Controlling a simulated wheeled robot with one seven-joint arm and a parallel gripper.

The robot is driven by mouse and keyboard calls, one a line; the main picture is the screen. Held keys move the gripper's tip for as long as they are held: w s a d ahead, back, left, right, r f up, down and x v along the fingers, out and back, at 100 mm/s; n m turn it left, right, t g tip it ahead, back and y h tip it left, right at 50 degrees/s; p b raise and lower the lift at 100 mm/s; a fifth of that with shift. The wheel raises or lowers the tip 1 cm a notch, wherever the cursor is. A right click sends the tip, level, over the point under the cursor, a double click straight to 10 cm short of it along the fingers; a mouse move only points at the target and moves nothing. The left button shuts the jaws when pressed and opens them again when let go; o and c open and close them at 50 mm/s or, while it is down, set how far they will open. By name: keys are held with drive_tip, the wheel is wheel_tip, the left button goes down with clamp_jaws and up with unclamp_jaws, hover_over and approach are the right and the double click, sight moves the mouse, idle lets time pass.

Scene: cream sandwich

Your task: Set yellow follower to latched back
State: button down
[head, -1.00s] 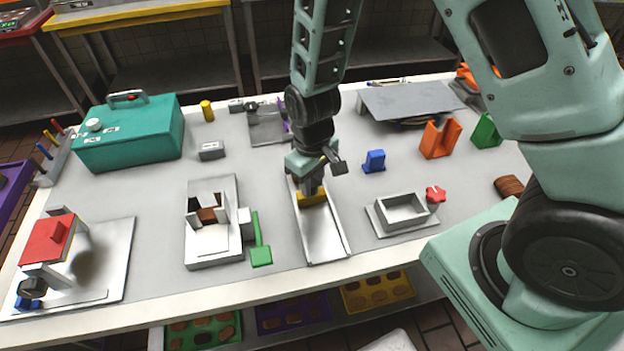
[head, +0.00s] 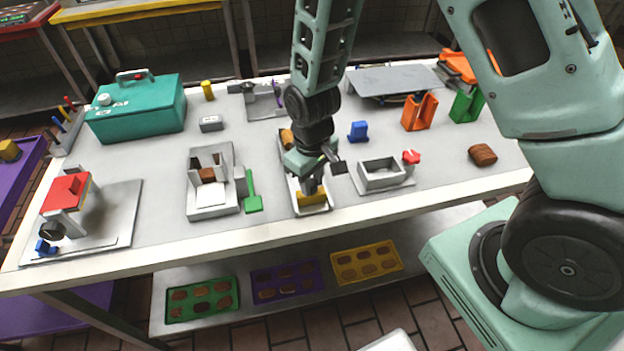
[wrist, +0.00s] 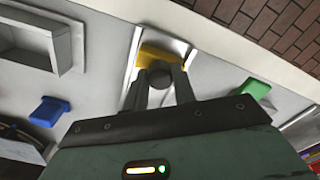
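The yellow follower (head: 311,198) sits inside a long, narrow white channel tray (head: 326,209), at the tray's near end. In the wrist view the yellow follower (wrist: 158,55) lies across the channel, with a dark round knob at its middle. My gripper (head: 312,188) reaches down into the tray from above. In the wrist view my gripper (wrist: 160,82) has its two fingers on either side of the knob, seemingly closed on it. A brown-orange piece (head: 287,137) shows at the tray's far end, partly behind my arm. No latch is clearly visible.
A green-handled tool (head: 253,192) and a white fixture (head: 212,205) stand left of the tray. A grey open box (head: 382,175) with a red knob (head: 411,157) and a blue block (head: 358,131) stand right. The table's front edge is close to the tray.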

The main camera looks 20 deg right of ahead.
sight(312, 184)
drive_tip(key=c, duration=1.1)
unclamp_jaws()
drive_tip(key=shift+s+a, duration=0.1)
drive_tip(key=shift+s, duration=0.15)
drive_tip(key=shift+r, duration=0.1)
wheel_tip(312, 184, up, 17)
drive_tip(key=shift+r+b, duration=0.15)
drive_tip(key=shift+b, duration=0.7)
